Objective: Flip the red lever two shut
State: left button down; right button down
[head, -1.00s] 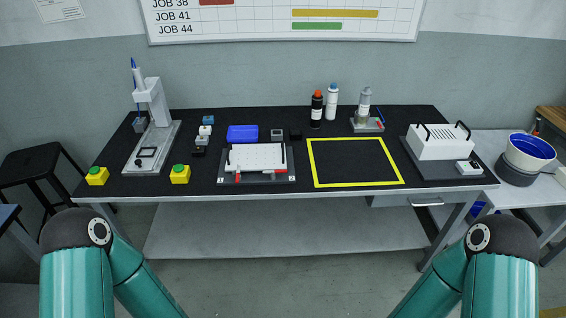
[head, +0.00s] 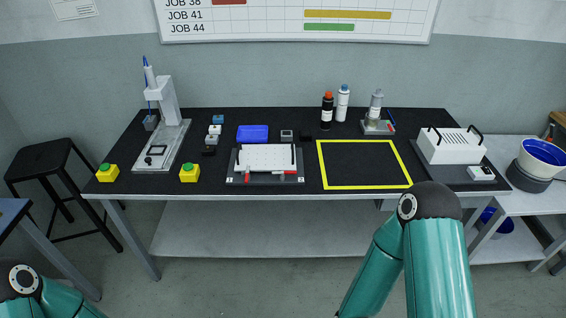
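A dark fixture (head: 236,176) with a white plate (head: 265,157) sits at the front of the black-topped bench. Its front edge carries small labels, 1 at its left end and 2 at its right end. A small red lever (head: 247,177) is near label 1 and points toward the front. Red lever two (head: 289,172) is near label 2; it looks small and lies more sideways, but its exact position is too small to tell. Neither gripper shows; only my teal arm links are visible at the bottom left and bottom right.
Yellow button boxes (head: 189,174) (head: 107,174) stand left of the fixture. A grey screwdriver gantry (head: 165,115) is at the back left. A blue tray (head: 253,133) lies behind the fixture. A yellow-taped square (head: 366,188) to its right is empty. Bottles (head: 327,112) stand behind that.

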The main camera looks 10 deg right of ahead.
aim_at(282, 172)
jog(key=u, duration=0.1)
jog(key=i, duration=1)
jog(key=z, duration=0.1)
